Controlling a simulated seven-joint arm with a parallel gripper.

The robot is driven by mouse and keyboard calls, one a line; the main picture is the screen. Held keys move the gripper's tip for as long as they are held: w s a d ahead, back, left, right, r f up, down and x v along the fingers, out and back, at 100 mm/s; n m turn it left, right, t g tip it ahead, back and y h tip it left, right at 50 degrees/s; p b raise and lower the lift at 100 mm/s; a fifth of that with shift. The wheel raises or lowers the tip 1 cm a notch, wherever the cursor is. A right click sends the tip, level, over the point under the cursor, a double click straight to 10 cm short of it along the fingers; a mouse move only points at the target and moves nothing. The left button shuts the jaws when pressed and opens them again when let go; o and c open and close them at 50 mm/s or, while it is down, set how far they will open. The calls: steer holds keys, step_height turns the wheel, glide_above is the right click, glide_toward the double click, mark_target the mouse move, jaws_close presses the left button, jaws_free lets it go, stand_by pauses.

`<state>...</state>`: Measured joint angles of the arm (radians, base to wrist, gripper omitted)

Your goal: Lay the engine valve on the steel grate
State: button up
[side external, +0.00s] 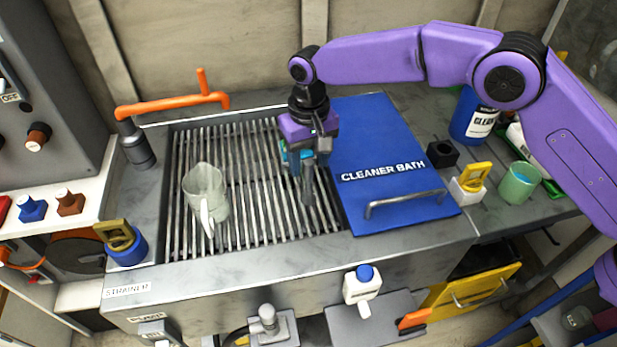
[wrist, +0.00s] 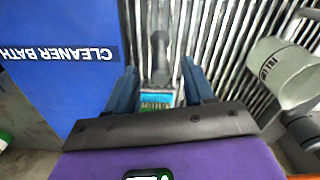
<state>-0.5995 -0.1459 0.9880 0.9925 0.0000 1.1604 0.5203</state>
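My gripper (side external: 307,168) is over the right part of the steel grate (side external: 255,225), near the blue lid. A dark grey stem-like part, which I take for the engine valve (side external: 308,190), points down below the fingers. In the wrist view the valve (wrist: 159,55) runs out between the two blue fingers of my gripper (wrist: 158,72), with a teal patch at its near end.
A pale green jug (side external: 205,190) stands on the grate's left part; it also shows in the wrist view (wrist: 283,72). The blue cleaner bath lid (side external: 385,165) with a handle lies to the right. An orange pipe (side external: 175,105) crosses the back left. Bare bars lie between jug and gripper.

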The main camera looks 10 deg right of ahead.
steer(key=o, duration=0.6)
steer(key=shift+c, duration=0.2)
steer(key=shift+r, duration=3.5)
steer(key=shift+d+r, duration=0.1)
steer(key=s+d+r+n, duration=0.3)
steer(key=s+d, duration=0.4)
steer(key=d, duration=0.1)
steer(key=s+d+r+n, duration=0.2)
steer(key=s+d+r, duration=0.1)
steer(key=s+d, duration=0.55)
steer(key=s+d+f+n, duration=0.2)
steer(key=s+d, duration=0.6)
steer(key=d, duration=0.2)
steer(key=s+d+f+n, duration=0.1)
steer(key=s+d+n, duration=0.2)
steer(key=s+d, duration=0.6)
steer(key=shift+d+f, duration=0.4)
steer(key=shift+d, duration=0.35)
